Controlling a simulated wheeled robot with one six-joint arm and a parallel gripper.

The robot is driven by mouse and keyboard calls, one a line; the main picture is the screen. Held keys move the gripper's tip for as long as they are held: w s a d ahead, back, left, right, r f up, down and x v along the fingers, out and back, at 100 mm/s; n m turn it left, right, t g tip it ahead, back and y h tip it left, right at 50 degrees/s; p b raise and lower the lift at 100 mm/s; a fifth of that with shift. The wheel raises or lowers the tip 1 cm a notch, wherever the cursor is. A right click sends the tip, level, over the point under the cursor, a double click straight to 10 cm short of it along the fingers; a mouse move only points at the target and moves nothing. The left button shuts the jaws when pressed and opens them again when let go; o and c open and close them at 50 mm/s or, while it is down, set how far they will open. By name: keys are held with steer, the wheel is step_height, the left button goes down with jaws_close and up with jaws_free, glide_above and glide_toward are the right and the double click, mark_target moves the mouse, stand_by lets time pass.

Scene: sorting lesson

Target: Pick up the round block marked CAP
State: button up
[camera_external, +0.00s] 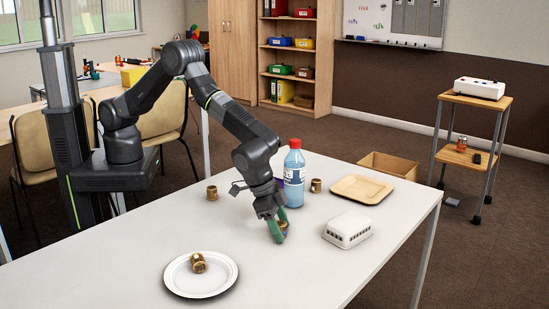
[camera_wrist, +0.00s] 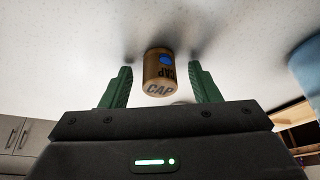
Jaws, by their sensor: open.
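The round block marked CAP (camera_wrist: 158,72) is brown-gold with a blue dot. In the wrist view it stands between my two green fingers, with a gap on each side. My gripper (camera_wrist: 160,69) is open around it and holds nothing. In the external view my gripper (camera_external: 278,228) is low at the white table, right of its middle. The block (camera_external: 284,226) shows there only in part, behind the fingers.
A blue bottle (camera_external: 294,172) with a red cap stands just behind my gripper. Similar brown blocks stand at the back (camera_external: 212,192) and beside the bottle (camera_external: 316,186); another lies on a white plate (camera_external: 228,274). A white slotted box (camera_external: 348,231) and tan tray (camera_external: 362,189) are right.

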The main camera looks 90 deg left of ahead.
steer(key=c, duration=1)
steer(key=shift+c, duration=0.3)
steer(key=shift+r, duration=0.15)
